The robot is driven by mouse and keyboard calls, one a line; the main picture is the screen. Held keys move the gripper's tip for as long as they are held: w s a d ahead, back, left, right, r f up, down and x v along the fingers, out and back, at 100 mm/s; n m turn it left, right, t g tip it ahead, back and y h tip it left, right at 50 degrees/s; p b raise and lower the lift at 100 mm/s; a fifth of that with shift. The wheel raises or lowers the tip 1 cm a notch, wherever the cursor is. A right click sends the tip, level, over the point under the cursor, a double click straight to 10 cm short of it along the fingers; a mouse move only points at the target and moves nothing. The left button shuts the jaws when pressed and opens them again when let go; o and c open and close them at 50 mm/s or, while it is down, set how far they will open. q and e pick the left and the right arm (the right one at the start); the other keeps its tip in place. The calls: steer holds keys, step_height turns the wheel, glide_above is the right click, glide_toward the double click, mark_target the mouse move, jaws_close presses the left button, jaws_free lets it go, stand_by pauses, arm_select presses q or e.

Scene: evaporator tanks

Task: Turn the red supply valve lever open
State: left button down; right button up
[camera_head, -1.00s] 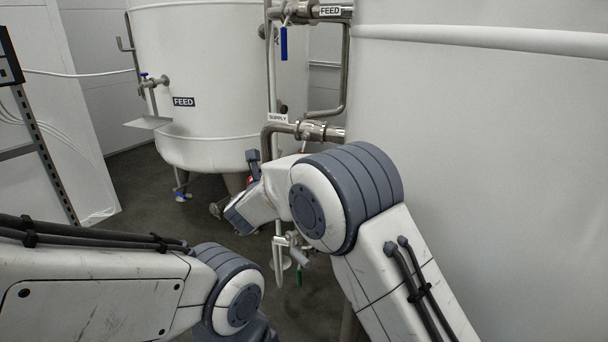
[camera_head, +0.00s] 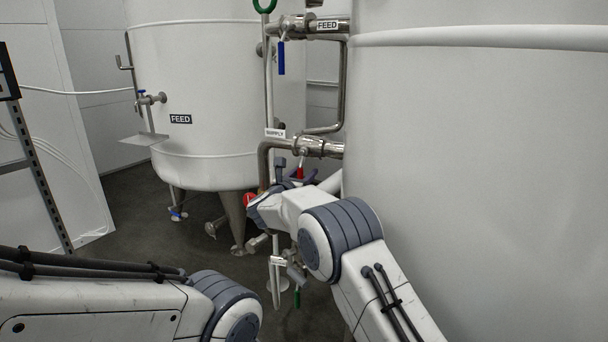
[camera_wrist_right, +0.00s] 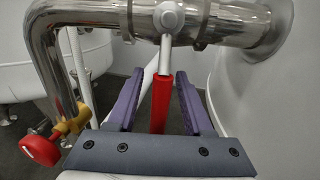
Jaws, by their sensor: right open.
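The red supply valve lever (camera_head: 300,171) shows small in the head view, below the steel pipe beside the SUPPLY label (camera_head: 275,132). In the right wrist view the lever (camera_wrist_right: 160,104) hangs down from the valve stem on the pipe. My right gripper (camera_head: 293,173) is at the lever, partly hidden by its own wrist. In the right wrist view its two purple fingers (camera_wrist_right: 160,76) are open, one on each side of the lever, with gaps visible on both sides. My left arm shows at the lower left, but its gripper is out of view.
A red round knob (camera_wrist_right: 40,151) on a brass fitting (camera_wrist_right: 73,123) sits left of the gripper. A large white tank (camera_head: 480,150) stands close on the right. Another tank (camera_head: 195,90) is behind. A blue-handled valve (camera_head: 282,57) hangs above. Open floor (camera_head: 150,235) lies left.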

jaws_close()
stand_by(1.5)
